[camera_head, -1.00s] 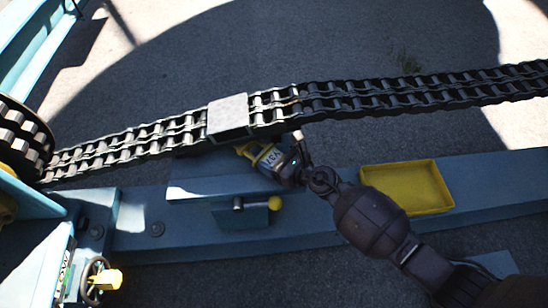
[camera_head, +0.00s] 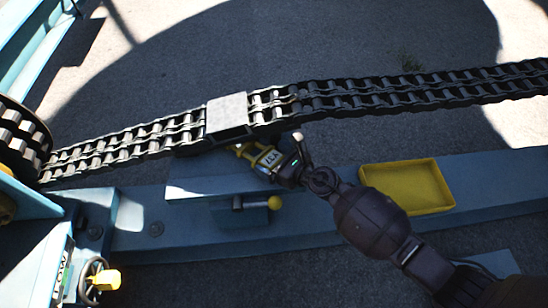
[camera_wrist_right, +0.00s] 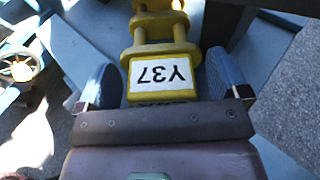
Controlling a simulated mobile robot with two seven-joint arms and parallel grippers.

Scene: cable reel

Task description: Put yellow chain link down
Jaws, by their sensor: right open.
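The yellow chain link (camera_head: 262,157) with a white label is just below the grey block on the long chain, at the near side, above or on the blue ledge. In the right wrist view the yellow chain link (camera_wrist_right: 160,62) carries a label reading Y37 and lies between my two blue finger pads. My right gripper (camera_head: 283,158) is open around it, with small gaps showing at both sides in the wrist view (camera_wrist_right: 163,82). The link's far end is partly hidden under the block. My left gripper is not in view.
The dark double chain (camera_head: 420,95) runs across the scene, with a grey block (camera_head: 227,114) on it. An empty yellow tray (camera_head: 407,186) sits on the blue beam at right. A yellow-knobbed lever (camera_head: 274,203) is close below the link. A handwheel (camera_head: 98,280) stands lower left.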

